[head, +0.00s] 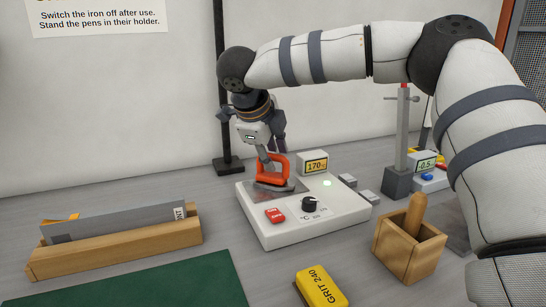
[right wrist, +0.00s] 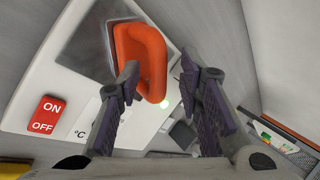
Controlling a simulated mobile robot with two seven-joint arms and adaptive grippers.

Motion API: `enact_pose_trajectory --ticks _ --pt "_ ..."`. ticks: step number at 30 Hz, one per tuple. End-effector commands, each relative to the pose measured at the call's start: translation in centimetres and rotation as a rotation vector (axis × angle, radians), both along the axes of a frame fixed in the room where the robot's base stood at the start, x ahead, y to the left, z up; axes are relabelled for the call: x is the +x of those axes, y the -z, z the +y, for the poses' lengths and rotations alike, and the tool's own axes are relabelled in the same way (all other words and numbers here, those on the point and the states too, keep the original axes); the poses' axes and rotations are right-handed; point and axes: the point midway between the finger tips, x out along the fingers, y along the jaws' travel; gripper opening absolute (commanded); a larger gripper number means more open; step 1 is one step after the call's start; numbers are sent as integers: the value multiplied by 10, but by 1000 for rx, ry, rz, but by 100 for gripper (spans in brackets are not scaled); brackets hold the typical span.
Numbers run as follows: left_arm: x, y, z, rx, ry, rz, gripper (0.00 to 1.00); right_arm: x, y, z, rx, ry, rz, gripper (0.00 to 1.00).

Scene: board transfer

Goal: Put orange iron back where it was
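The orange iron (head: 279,167) sits on the metal plate (head: 296,186) on top of the white control unit (head: 258,215). Its orange loop handle (right wrist: 153,52) stands up and also shows in the right wrist view. My right gripper (head: 266,155) is at the handle from above. In the right wrist view its fingers (right wrist: 160,70) are spread apart. One finger overlaps the handle's opening and the other is outside it, with a visible gap, so the handle is not clamped. My left gripper is not in view.
The unit has a red ON/OFF switch (head: 275,215), a black knob (head: 309,204) and a display reading 170 (head: 313,163). A wooden holder (head: 112,247) is at left, a wooden box (head: 410,248) at right, a yellow grit block (head: 322,287) in front. A dark post (head: 221,90) stands behind.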

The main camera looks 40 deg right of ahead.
Motion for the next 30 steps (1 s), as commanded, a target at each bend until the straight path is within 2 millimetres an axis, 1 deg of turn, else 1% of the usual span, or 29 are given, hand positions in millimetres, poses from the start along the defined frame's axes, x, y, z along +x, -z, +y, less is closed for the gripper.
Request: enact_pose_trajectory --ticks 6,9,12,16,30 --pt "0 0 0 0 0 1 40 -15 -51 30 -3 -3 -6 33" --pt "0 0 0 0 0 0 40 -21 -70 42 -2 -2 -4 33" --pt "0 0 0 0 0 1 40 -25 -83 51 -1 -1 -2 33" --pt "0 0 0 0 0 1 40 -28 -91 55 -2 -2 -1 33" --pt "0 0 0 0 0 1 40 -28 -91 56 -1 -2 0 33"
